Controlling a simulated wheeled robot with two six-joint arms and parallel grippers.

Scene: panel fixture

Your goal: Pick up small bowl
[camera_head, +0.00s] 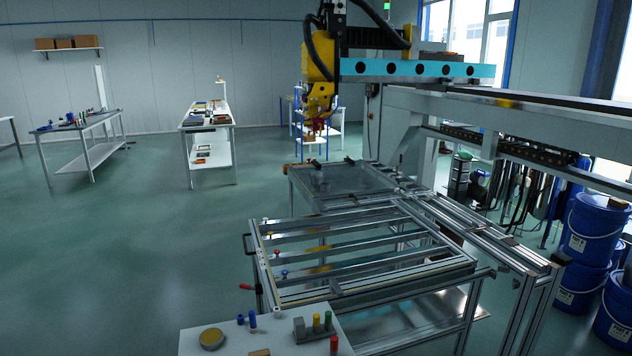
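A small round object with a dull yellow top and a dark rim (211,338) sits on the white table at the bottom of the head view. It looks like the small bowl, but I cannot make out its depth. Nothing touches it. Neither of my grippers shows in this view.
The white table (196,322) also holds blue pegs (252,320), a grey block (300,328) with coloured pegs, a red peg (333,345) and a tan block (260,352). A metal frame fixture (345,290) stands right behind it. Blue buckets (590,235) stand right. Open floor lies left.

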